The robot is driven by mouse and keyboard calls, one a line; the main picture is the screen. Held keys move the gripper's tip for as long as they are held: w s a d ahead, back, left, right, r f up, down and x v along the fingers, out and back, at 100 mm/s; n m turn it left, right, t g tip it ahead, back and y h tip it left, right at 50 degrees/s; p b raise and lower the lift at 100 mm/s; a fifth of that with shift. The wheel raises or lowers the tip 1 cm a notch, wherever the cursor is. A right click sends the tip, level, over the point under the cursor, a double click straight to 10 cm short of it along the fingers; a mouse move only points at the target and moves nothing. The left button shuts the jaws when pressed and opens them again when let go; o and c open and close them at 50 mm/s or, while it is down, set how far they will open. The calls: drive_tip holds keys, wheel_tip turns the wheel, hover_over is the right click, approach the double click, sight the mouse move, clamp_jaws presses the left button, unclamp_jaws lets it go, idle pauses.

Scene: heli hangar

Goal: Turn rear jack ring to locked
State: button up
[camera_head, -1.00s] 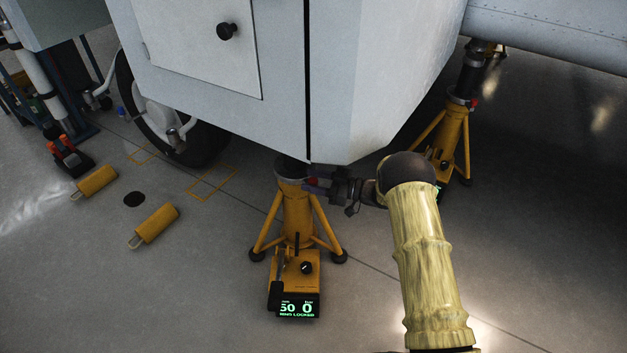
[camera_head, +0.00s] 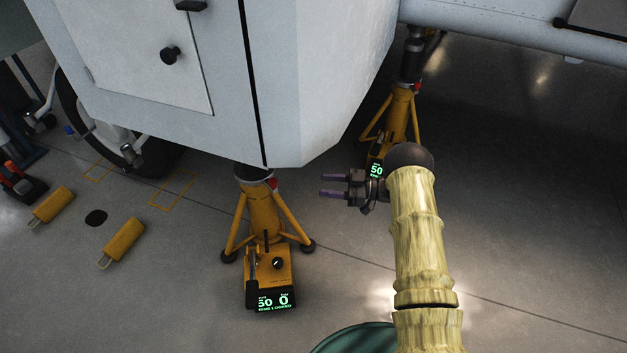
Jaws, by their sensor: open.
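Two yellow tripod jacks stand under the grey airframe. The near jack (camera_head: 265,215) has a dark ring (camera_head: 252,173) with a red mark at its top, and its green display (camera_head: 274,301) reads 50, 0 and what looks like "RING LOCKED". The far jack (camera_head: 401,115), nearer the tail boom, has a dark ring with a red handle (camera_head: 416,88). Its display (camera_head: 376,170) shows 50; the rest is hidden behind my arm. My gripper (camera_head: 326,186) is open and empty, pointing left, between the two jacks and apart from both.
The airframe's lower corner (camera_head: 300,150) hangs just above and left of my gripper. Two yellow chocks (camera_head: 121,243) and a wheel (camera_head: 85,120) are at left. A green rounded object (camera_head: 350,341) shows at the bottom edge. The floor at right is clear.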

drive_tip(key=shift+d, duration=0.3)
drive_tip(key=shift+w, duration=0.1)
